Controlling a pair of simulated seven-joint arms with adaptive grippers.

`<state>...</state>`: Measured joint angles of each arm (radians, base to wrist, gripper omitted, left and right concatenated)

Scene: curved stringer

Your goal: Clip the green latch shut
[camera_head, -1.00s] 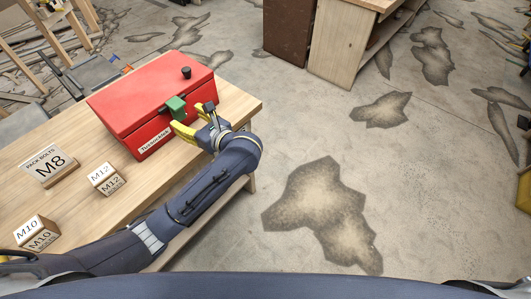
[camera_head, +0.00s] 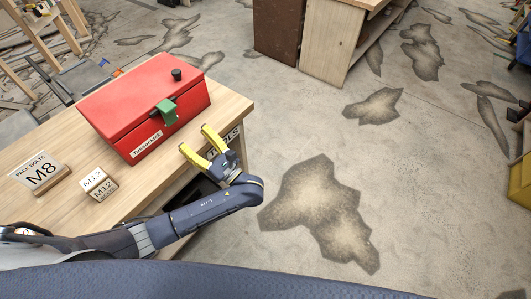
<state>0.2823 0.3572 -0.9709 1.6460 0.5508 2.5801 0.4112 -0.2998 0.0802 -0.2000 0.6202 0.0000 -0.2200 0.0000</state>
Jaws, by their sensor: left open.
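A red box (camera_head: 130,95) with a black knob on its lid stands on the wooden table. Its lid looks closed. The green latch (camera_head: 167,110) is on the box's front face, near the right end, and sticks out from it. I cannot tell whether it is clipped. My left gripper (camera_head: 194,143) has yellow fingers, spread open and empty. My right gripper is not in view.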

